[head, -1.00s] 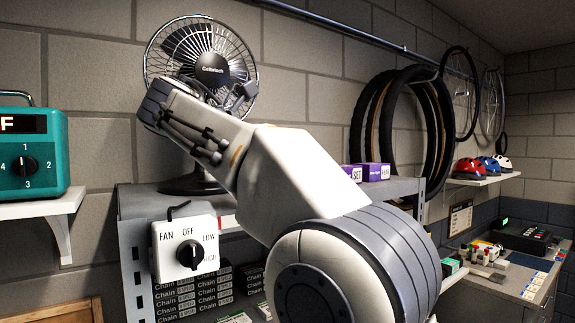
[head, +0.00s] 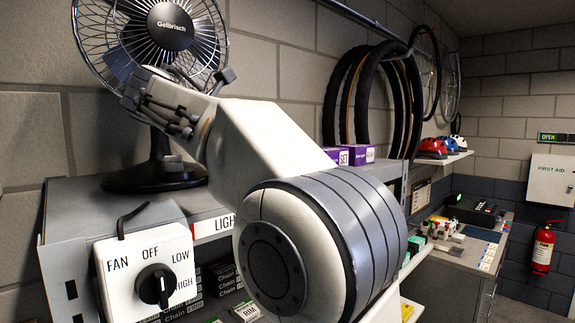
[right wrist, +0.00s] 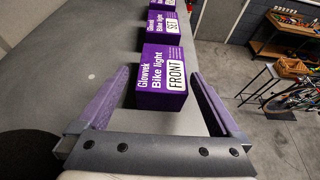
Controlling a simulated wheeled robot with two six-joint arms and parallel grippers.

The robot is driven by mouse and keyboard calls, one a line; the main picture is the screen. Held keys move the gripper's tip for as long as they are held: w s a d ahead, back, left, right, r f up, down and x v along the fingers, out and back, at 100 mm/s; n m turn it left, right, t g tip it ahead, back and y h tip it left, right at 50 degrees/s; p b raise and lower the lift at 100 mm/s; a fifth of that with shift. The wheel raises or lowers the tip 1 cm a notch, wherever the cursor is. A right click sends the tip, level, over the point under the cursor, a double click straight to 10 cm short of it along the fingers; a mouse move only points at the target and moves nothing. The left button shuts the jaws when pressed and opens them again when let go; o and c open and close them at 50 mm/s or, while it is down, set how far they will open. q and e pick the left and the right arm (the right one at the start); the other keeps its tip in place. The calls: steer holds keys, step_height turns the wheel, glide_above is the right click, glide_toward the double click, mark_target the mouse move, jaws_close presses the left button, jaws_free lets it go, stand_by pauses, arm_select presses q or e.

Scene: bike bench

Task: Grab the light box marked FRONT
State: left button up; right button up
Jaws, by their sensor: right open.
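The purple light box marked FRONT (right wrist: 163,77) stands on the grey shelf top (right wrist: 75,50) in the right wrist view. It is the nearest box of a row. My right gripper (right wrist: 160,74) is open, with one finger on each side of this box. A gap shows on both sides near the fingers, and the box is not gripped. Beyond it stands a purple box marked SET (right wrist: 164,27), also in the head view (head: 345,155). In the head view my right arm hides the FRONT box and my right jaws. My left gripper is out of view.
Another purple box (head: 362,154) stands beside SET, its far end partly cut off in the wrist view. A black fan (head: 155,175) stands left on the shelf, close to my arm. A fan switch (head: 150,275) is on the shelf front. Tyres (head: 372,100) hang behind.

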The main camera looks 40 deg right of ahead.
steer(key=p+x, duration=0.1)
steer(key=x, duration=0.2)
steer(key=shift+s+d, duration=0.15)
steer(key=shift+d, duration=0.3)
steer(key=shift+d+f, duration=0.15)
steer(key=shift+d, duration=0.15)
steer(key=c, duration=1.3)
